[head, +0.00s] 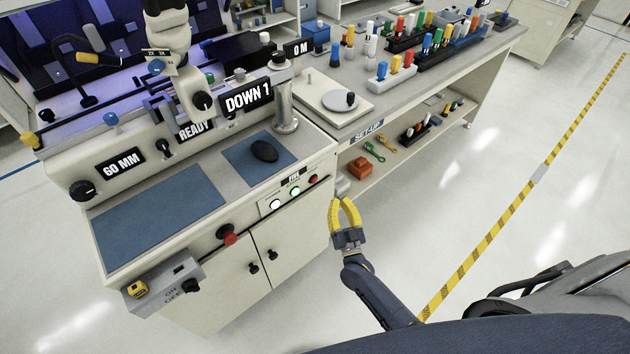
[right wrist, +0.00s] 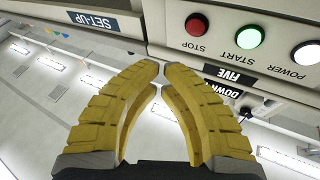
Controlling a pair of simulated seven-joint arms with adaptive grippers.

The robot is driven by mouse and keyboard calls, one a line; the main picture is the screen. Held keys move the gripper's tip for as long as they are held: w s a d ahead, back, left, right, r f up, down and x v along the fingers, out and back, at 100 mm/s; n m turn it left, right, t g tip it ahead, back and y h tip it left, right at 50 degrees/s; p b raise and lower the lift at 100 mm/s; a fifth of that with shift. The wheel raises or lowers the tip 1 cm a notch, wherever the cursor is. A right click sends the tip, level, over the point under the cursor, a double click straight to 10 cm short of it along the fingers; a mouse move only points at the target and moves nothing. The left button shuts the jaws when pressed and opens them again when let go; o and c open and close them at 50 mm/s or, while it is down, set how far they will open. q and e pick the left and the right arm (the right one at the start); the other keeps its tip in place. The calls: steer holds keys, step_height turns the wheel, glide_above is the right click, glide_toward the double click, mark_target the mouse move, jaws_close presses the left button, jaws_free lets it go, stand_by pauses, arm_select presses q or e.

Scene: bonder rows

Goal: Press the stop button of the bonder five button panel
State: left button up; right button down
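The five button panel (head: 270,207) is a pale plate on the front of the bonder bench. Its red stop button (head: 313,180) is at the right end, beside a green start button (head: 295,191) and a white power button (head: 275,204). In the right wrist view the stop button (right wrist: 197,24), labelled STOP, stands above and right of the fingertips, apart from them. My right gripper (head: 342,201) has yellow fingers with tips together and nothing between them. It is to the right of and below the stop button in the head view. My left gripper is not in view.
A separate red knob (head: 229,238) sticks out of the bench front left of the panel. Open floor (head: 440,190) lies right of my right gripper.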

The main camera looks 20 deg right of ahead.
mark_target(314, 180)
steer(key=shift+s+d+r+m+t+h, duration=0.35)
steer(key=shift+d+r+h, duration=0.25)
steer(key=shift+r+h, duration=0.2)
steer(key=shift+w+a, duration=0.1)
steer(key=shift+w, duration=0.05)
steer(key=w+a, duration=0.3)
steer(key=w, duration=0.4)
steer(key=shift+w+a, duration=0.15)
steer(key=shift+w, duration=0.25)
steer(key=c, duration=2.1)
jaws_free()
jaws_close()
